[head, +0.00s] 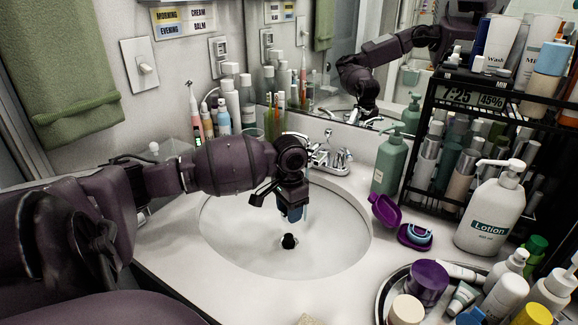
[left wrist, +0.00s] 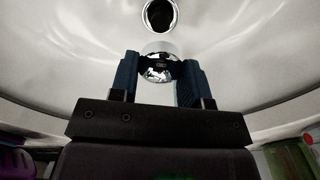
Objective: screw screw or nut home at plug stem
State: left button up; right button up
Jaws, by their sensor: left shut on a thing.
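My left gripper (head: 291,212) points down over the white sink basin (head: 235,245), above and apart from the dark drain spot (head: 289,241). In the left wrist view the blue fingers of my left gripper (left wrist: 159,78) are shut on a shiny chrome round piece (left wrist: 158,68), with one finger on each side. The dark round drain opening (left wrist: 159,14) with a pale rim lies beyond it in that view. I cannot make out a thread or the stem. The chrome piece is hidden by the fingers in the head view. My right gripper is not in view.
The chrome faucet (head: 328,155) stands behind my left gripper, close to it. A purple open case (head: 384,210), green pump bottle (head: 388,160) and lotion bottle (head: 490,212) crowd the right. A round tray (head: 378,292) of jars stands front right. The basin around the drain is clear.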

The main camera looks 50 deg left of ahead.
aim_at(289, 236)
pick_arm(q)
jog(key=shift+r+p, duration=0.3)
jog(key=shift+p, duration=0.1)
jog(key=shift+f, duration=0.85)
jog(key=shift+f+b, duration=0.4)
jog(key=shift+f, duration=1.8)
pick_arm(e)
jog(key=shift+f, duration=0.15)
pick_arm(q)
jog(key=shift+r, duration=0.1)
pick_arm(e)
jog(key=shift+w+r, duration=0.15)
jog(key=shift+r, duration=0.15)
pick_arm(q)
jog(key=shift+p, duration=0.45)
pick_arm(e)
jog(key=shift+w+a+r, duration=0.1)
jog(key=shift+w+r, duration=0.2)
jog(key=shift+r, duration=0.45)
pick_arm(q)
jog(key=shift+f, duration=1.35)
